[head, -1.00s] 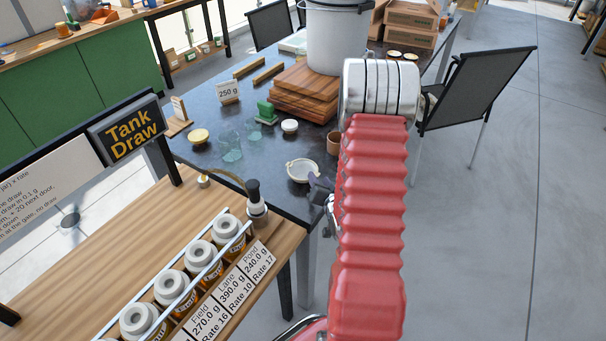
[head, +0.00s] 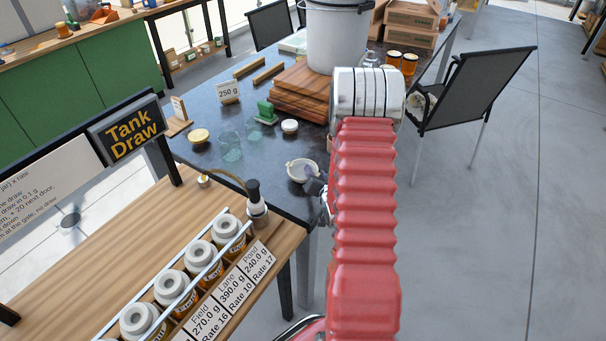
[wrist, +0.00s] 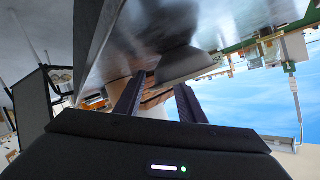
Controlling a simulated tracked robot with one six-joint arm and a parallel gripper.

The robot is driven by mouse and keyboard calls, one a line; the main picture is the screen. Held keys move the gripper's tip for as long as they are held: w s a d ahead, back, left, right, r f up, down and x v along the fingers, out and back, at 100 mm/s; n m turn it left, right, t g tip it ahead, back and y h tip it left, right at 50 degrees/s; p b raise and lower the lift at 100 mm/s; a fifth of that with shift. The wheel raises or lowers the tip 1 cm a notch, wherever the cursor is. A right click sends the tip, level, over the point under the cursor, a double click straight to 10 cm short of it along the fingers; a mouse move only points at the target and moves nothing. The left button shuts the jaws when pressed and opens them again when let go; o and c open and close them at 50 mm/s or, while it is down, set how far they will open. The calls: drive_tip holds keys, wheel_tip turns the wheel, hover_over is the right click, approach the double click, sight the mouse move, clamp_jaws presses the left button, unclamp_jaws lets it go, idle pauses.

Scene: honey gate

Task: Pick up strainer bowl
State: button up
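In the wrist view, which is upside down, the bowl (wrist: 188,64) is a shaded grey shape just beyond the fingertips. The two dark fingers of my gripper (wrist: 160,84) stand apart with a gap between them. I cannot tell whether a finger touches the bowl.
The dark table (head: 265,185) also holds glass cups (head: 230,146), a small white jar (head: 290,126), wooden boards (head: 300,95) and a white bucket (head: 336,42). A wooden counter (head: 130,240) with several lidded jars is at front left. A chair (head: 470,90) stands right.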

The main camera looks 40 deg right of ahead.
drive_tip(key=shift+c, duration=0.2)
clamp_jaws()
drive_tip(key=shift+r, duration=0.15)
drive_tip(key=shift+r, duration=4.9)
